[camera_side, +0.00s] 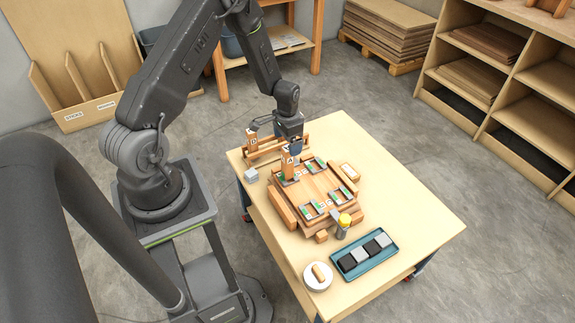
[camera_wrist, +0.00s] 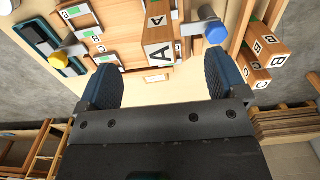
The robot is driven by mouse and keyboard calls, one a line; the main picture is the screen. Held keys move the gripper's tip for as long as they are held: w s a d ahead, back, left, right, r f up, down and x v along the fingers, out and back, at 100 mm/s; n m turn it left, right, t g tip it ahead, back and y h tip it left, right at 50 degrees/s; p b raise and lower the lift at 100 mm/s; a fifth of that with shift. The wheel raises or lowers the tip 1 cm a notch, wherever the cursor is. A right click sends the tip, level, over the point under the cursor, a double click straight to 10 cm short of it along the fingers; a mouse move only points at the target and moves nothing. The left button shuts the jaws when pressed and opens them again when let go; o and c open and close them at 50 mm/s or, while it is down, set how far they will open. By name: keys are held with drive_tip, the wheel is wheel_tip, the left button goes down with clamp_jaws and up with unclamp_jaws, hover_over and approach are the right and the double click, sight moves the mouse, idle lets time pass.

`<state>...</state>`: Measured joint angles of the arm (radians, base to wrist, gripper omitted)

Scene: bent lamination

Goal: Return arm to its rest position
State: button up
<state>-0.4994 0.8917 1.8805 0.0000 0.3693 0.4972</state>
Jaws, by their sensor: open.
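My gripper (camera_wrist: 158,85) is open, with its two blue-tipped fingers apart and nothing between them in the wrist view. In the side view my gripper (camera_side: 294,148) is low over the far part of the wooden fixture (camera_side: 318,187). A wooden block marked A (camera_side: 288,163) stands on the fixture just below my gripper. In the wrist view this A block (camera_wrist: 158,42) is just beyond the fingertips. I cannot tell from these frames whether the fingers touch it.
A wooden rack (camera_side: 262,148) with lettered blocks stands at the table's far left. A grey block (camera_side: 251,175), a teal tray (camera_side: 364,255) of dark and grey blocks, a white round dish (camera_side: 318,276) and a yellow-topped clamp (camera_side: 344,220) are on the table (camera_side: 420,225). The table's right side is clear.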

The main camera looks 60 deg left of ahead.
drive_tip(key=s+d+r+t, duration=0.1)
drive_tip(key=d+r, duration=0.4)
drive_tip(key=r, duration=0.7)
drive_tip(key=s+d+r+t, duration=0.15)
drive_tip(key=d+r, duration=0.35)
drive_tip(key=r, duration=0.7)
drive_tip(key=s+d+r+t, duration=0.1)
drive_tip(key=s+d+r, duration=0.4)
drive_tip(key=s, duration=0.2)
drive_tip(key=s+d+r+t, duration=0.2)
drive_tip(key=s+d+r, duration=0.3)
drive_tip(key=s, duration=0.3)
drive_tip(key=shift+s+r, duration=0.2)
drive_tip(key=shift+r, duration=0.45)
